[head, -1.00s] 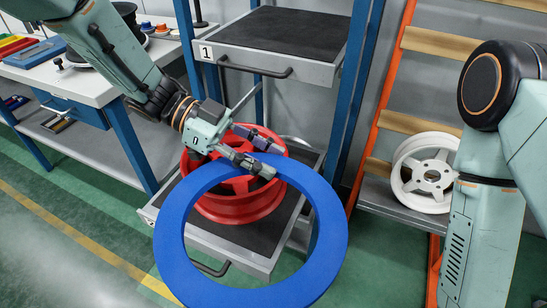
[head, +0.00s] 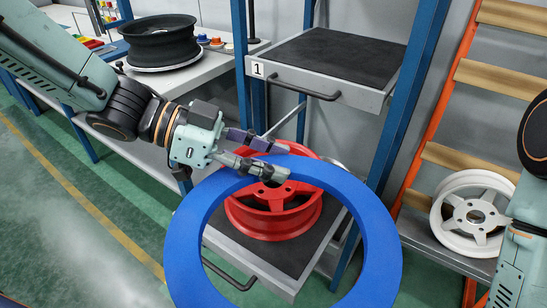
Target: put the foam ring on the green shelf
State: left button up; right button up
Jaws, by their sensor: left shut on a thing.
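The large blue foam ring (head: 184,245) hangs in front of me, its lower part cut off by the bottom edge of the head view. My left gripper (head: 278,162) is shut on the ring's upper rim, with one finger visible across its near face. The ring is in front of the lower pull-out tray, and the red wheel rim shows partly through its opening. I see no green shelf in this view. Part of my right arm shows at the right edge; its gripper is out of view.
A blue-posted rack has an empty upper tray (head: 335,60) labelled 1 and a lower tray (head: 285,258) carrying a red wheel rim (head: 275,215). A white wheel (head: 473,213) stands on a grey shelf by orange posts at right. A black wheel (head: 158,42) lies on the workbench at left.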

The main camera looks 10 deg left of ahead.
pick_arm(q)
jog(key=w+d+f+m+g+y, duration=0.2)
jog(key=f+m+g, duration=0.3)
jog(key=m+g, duration=0.1)
jog(key=w+d+f+m+g+y, duration=0.2)
jog(key=w+d+f+m+g, duration=0.1)
jog(key=f+m+g, duration=0.2)
jog(key=shift+m+g+y, duration=0.3)
jog(key=shift+m+g, duration=0.4)
jog(key=shift+g, duration=0.4)
